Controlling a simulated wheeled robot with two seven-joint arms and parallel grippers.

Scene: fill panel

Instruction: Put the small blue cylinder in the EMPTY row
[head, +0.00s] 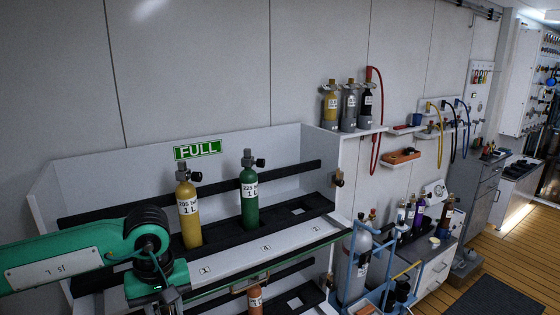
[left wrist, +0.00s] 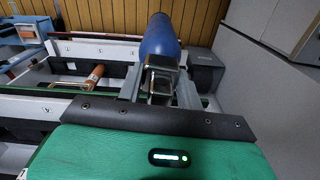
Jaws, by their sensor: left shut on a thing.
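My left gripper (left wrist: 160,85) is shut on the small blue cylinder (left wrist: 160,38) in the left wrist view. The cylinder's rounded body points away from the wrist. In the head view my green left arm comes in from the left in front of the panel; the blue cylinder is hidden or below the frame there. The upper row (head: 267,254) under the green FULL sign (head: 198,149) holds a yellow cylinder (head: 188,215) and a green cylinder (head: 250,197). A lower row shows an orange cylinder (head: 255,301). No EMPTY sign is visible.
The upper row has an open square slot (head: 297,210) right of the green cylinder. A lower slot (head: 294,303) shows right of the orange cylinder. A blue trolley (head: 349,262) with a grey cylinder stands at the right. A wall shelf (head: 357,132) holds several cylinders.

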